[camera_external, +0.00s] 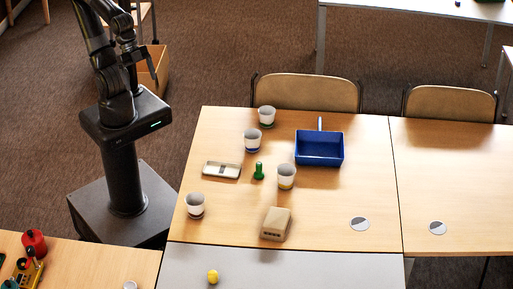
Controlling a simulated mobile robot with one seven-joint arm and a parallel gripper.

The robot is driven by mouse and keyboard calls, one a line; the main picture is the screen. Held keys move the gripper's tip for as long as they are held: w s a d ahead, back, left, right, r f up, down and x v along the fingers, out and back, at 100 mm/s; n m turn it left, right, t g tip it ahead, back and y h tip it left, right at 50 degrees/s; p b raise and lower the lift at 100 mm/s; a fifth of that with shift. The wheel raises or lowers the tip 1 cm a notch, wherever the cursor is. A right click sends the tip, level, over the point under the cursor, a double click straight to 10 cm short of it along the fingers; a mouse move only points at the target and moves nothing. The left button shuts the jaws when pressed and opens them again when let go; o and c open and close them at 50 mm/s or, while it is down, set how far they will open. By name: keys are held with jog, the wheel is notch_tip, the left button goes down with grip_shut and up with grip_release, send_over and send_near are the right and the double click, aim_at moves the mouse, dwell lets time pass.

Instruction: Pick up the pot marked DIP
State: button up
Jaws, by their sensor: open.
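Several white pots stand upright on the wooden table (330,215). One pot with a green band (267,115) is at the back, and one with a blue band (252,139) is just in front of it. A pot with a yellowish band (286,175) stands near the middle, and one with a dark reddish band (195,204) at the front left. No lettering is readable, so I cannot tell which is marked DIP. My gripper (151,77) is open, held up beyond the table's left edge, well apart from all the pots.
A blue dustpan-like tray (320,148), a grey flat case (221,170), a green peg-shaped piece (258,171) and a beige block (276,223) lie among the pots. A yellow object (212,276) is at the front. Chairs (306,93) stand behind. The table's right part is mostly clear.

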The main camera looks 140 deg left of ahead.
jog(key=w+a+n+g, duration=0.2)
jog(key=w+a+n, duration=0.7)
jog(key=w+n, duration=0.1)
jog(key=n+g, duration=0.4)
jog(key=n, duration=2.2)
send_over(267, 117)
jog(key=s+a, duration=0.2)
jog(key=s, duration=0.1)
notch_tip(267, 117, down, 25)
notch_tip(267, 117, down, 4)
jog(key=shift+s+f, duration=0.1)
jog(key=shift+f, duration=0.1)
jog(key=shift+w+a+f, duration=0.1)
jog(key=shift+w+f, duration=0.05)
jog(key=shift+f, duration=1.4)
jog(key=shift+w+a+f, duration=0.1)
jog(key=shift+f, duration=1.45)
jog(key=c, duration=1.1)
jog(key=shift+r, duration=0.15)
